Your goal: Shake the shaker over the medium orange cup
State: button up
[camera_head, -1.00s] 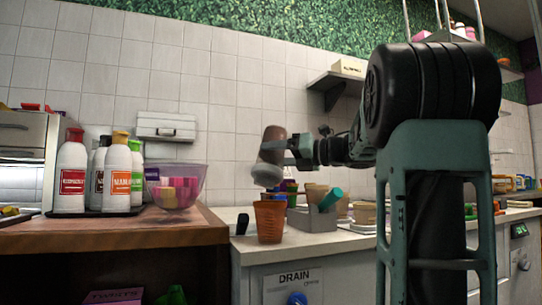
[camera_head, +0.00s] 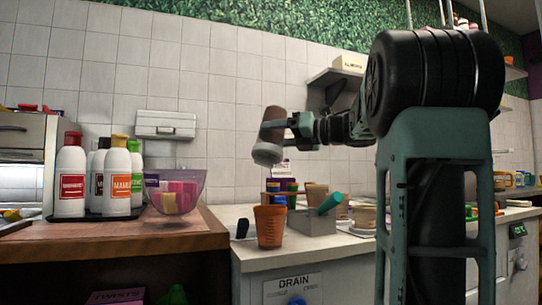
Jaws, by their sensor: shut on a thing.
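My gripper (camera_head: 290,128) is shut on the shaker (camera_head: 271,139), a brown body with a pale, wide cap at its lower end. The shaker is held tilted, cap down, in the air. An orange cup (camera_head: 270,227) stands upright on the white counter below it. The shaker's cap is above the cup and apart from it. I cannot tell how exactly they line up in depth. The inside of the cup is hidden from this low view.
A grey bin (camera_head: 312,222) with a teal item stands just right of the cup, with small coloured cups behind. On the wooden counter at left are several sauce bottles (camera_head: 117,178) and a clear bowl (camera_head: 176,190). A shelf (camera_head: 336,77) hangs behind my arm.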

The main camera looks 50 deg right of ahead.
aim_at(277, 160)
jog(key=shift+r+p, duration=1)
jog(key=shift+r, duration=0.9)
jog(key=shift+f, duration=0.1)
notch_tip(277, 160, down, 10)
jog(key=b, duration=1)
jog(key=shift+f+b, duration=0.1)
jog(key=shift+b, duration=0.25)
jog(key=shift+r, duration=0.2)
jog(key=shift+p, duration=0.35)
